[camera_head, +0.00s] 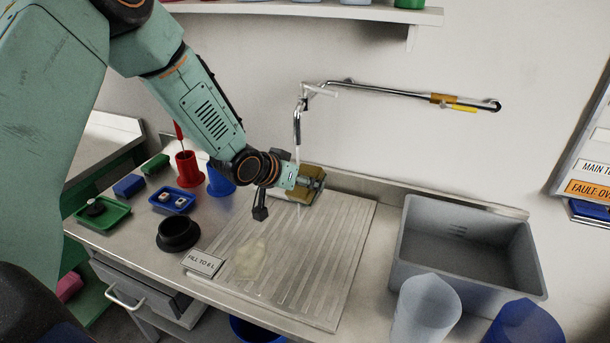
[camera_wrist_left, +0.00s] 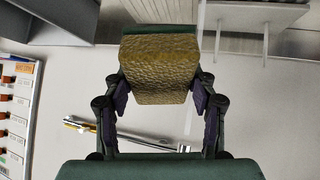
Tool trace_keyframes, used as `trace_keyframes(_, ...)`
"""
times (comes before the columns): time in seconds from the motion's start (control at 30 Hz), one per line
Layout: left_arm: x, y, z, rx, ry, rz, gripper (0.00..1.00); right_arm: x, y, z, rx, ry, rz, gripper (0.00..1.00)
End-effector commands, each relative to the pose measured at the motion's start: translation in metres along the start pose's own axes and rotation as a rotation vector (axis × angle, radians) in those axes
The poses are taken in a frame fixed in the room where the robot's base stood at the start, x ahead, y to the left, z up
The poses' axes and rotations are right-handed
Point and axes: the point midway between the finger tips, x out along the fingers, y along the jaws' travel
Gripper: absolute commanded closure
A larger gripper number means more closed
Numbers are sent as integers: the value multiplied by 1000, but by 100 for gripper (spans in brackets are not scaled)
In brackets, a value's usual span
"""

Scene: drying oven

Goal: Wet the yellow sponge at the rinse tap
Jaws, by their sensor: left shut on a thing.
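My left gripper (camera_head: 303,184) is shut on the yellow sponge (camera_head: 313,173), held above the ribbed draining board (camera_head: 335,255). The sponge is a brownish-yellow block; in the left wrist view it (camera_wrist_left: 160,68) sits between the two fingers of the left gripper (camera_wrist_left: 160,90), with a dark green layer along its upper edge. The rinse tap (camera_head: 298,112) has its spout above the sponge. A thin pale stream runs down from the spout to the sponge, and a faint streak passes beside the sponge in the left wrist view. My right gripper is not in view.
A grey basin (camera_head: 465,245) is at the right, with translucent and blue beakers (camera_head: 425,310) in front. A pale wet patch (camera_head: 250,258) lies on the board. Red (camera_head: 188,170) and blue cups, small trays and a black ring (camera_head: 178,234) crowd the left. A yellow-handled valve (camera_head: 462,107) is on the wall pipe.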

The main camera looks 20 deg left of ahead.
Motion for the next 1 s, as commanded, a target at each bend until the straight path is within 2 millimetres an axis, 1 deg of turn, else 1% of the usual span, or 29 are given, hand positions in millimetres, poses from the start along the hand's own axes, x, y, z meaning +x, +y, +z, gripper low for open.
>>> trace_keyframes(0.6,-23,23,23,0,0,-1,68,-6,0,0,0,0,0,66)
trace_keyframes(1.0,-24,23,24,1,1,-2,68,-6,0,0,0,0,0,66)
